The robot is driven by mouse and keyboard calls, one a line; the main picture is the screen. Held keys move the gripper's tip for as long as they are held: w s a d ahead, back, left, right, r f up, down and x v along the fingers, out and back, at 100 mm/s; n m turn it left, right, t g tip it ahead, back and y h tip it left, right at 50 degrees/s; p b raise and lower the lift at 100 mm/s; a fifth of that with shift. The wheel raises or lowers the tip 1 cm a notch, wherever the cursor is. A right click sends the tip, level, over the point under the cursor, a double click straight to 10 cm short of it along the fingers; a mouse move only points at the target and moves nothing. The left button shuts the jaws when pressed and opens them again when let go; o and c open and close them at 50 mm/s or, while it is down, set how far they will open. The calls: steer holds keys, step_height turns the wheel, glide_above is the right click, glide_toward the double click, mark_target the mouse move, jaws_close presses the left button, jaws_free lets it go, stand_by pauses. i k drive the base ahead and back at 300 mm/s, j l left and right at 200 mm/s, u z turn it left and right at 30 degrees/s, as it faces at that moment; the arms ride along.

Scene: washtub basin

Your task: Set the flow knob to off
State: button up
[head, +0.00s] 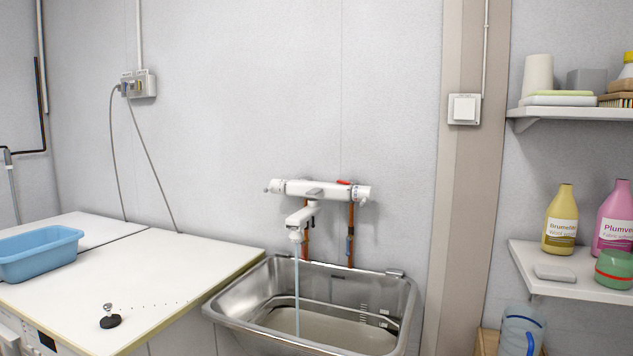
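A white bar mixer tap (322,190) is fixed to the wall above the steel washtub basin (410,318). It has a knob at its left end (273,186) and a knob at its right end (362,193). A small red part shows on top near the right end. I cannot tell from this view which knob sets the flow. Water (297,285) runs in a thin stream from the spout (298,222) into the basin, where water stands. My gripper is not in view.
White worktops stand left of the basin, with a blue tub (40,255) and a small black-based object (110,318) on them. Shelves with bottles (560,220) are at the right. The wall around the tap is clear.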

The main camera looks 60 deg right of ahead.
mark_target(276, 186)
steer(key=z, duration=1.5)
steer(key=i+j+z, duration=0.1)
steer(key=i+z, duration=0.15)
steer(key=i, duration=0.15)
steer(key=i+j+z, duration=0.25)
steer(key=i+l, duration=0.05)
steer(key=i, duration=0.05)
